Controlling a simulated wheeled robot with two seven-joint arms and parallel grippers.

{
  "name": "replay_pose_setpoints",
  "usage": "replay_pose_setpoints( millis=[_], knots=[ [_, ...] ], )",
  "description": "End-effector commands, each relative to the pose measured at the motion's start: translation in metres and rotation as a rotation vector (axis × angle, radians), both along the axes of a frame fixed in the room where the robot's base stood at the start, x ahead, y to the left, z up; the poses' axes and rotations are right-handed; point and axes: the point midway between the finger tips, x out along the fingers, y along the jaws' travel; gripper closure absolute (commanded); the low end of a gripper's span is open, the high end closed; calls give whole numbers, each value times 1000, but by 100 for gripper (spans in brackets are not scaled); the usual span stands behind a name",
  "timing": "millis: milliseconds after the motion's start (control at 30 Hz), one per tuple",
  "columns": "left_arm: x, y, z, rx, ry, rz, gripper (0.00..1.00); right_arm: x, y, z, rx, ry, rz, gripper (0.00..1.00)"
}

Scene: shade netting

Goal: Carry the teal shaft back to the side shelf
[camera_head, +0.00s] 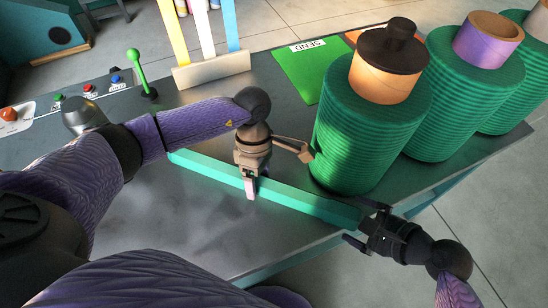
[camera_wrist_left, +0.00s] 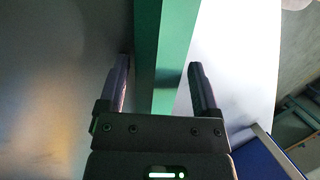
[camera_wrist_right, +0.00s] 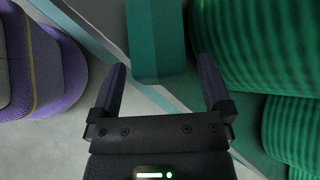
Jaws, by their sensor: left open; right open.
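The teal shaft (camera_head: 312,206) is a long straight bar lying on the dark metal table, slanting from left of centre to the front edge. My left gripper (camera_head: 278,169) is open over its middle. In the left wrist view the shaft (camera_wrist_left: 164,50) runs between the open fingers (camera_wrist_left: 161,85), with a gap showing at the finger on the right. My right gripper (camera_head: 364,224) is open at the shaft's near right end. The right wrist view shows that blunt end (camera_wrist_right: 157,45) between the open fingertips (camera_wrist_right: 161,70). I cannot pick out the side shelf.
Large green ribbed rolls (camera_head: 345,150) stand close behind the shaft's right part. A green mat (camera_head: 305,75) marked SEND lies at the back. A holder (camera_head: 210,70) with upright coloured strips, a green lever (camera_head: 138,70) and push buttons are at back left. The table's front left is clear.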

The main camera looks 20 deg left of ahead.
Motion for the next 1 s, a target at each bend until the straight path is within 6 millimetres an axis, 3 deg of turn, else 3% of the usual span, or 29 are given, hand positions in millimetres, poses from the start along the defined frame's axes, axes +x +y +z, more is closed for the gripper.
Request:
replay_pose_setpoints(
  millis=[67,433,467,533,1000],
  knots=[
    [0,0,0,0,0,0,19,0,0,0,0,0,0,0],
    [0,0,0,0,0,0,95,0,0,0,0,0,0,76],
    [0,0,0,0,0,0,100,0,0,0,0,0,0,83],
    [0,0,1,-1,0,0,100,0,0,0,0,0,0,97],
    [1,0,2,-2,-3,0,100,1,0,2,3,-3,-1,100]
  ],
)
